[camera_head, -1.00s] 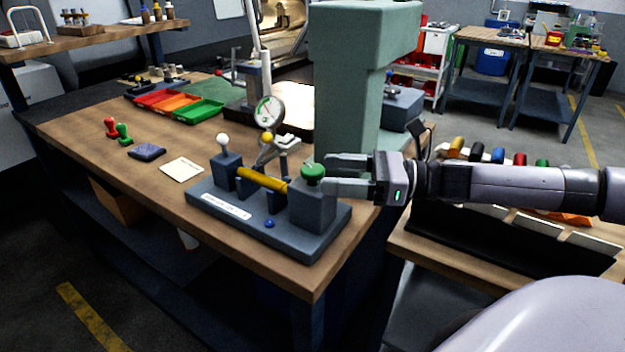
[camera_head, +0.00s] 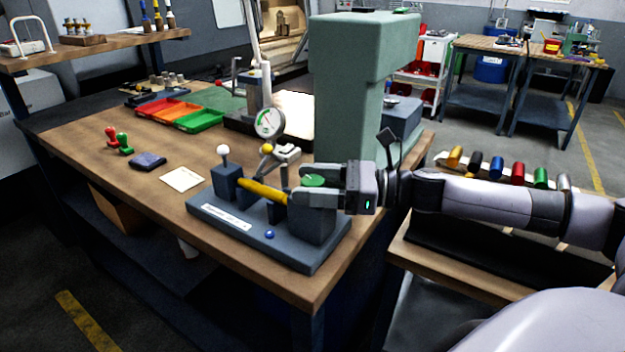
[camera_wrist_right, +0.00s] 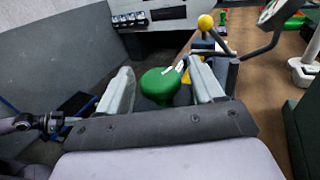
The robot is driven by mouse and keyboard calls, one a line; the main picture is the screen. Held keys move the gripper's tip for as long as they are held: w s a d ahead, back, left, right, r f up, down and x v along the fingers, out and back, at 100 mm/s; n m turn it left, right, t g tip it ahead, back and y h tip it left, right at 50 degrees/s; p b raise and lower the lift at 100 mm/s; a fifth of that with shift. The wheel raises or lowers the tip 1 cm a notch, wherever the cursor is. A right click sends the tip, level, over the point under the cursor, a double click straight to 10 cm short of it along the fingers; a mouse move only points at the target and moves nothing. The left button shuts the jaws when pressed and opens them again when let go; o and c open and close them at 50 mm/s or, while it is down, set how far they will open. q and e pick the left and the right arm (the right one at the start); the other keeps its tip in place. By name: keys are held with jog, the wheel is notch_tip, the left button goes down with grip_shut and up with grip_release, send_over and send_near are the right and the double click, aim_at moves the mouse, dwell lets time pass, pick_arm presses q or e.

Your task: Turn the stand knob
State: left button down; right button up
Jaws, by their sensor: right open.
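The green stand knob (camera_head: 314,181) sits on top of the right block of the dark blue-grey stand (camera_head: 215,212). The stand rests near the bench's front right corner. A yellow bar (camera_head: 262,192) lies across the stand, left of the knob. My right gripper (camera_head: 298,188) reaches in from the right, open, with a finger on each side of the knob. In the right wrist view the knob (camera_wrist_right: 162,86) stands between the two fingers, with gaps that look small. Contact cannot be told. The near finger hides part of the right block. My left gripper is not in view.
A dial gauge (camera_head: 268,122) stands behind the yellow bar, and a tall green machine column (camera_head: 345,100) rises behind my right gripper. A white-tipped lever (camera_head: 223,150) is on the stand's left. A rack of coloured cylinders (camera_head: 500,168) is at right.

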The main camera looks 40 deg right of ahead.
jog(key=c, duration=1)
jog(key=shift+f, duration=0.1)
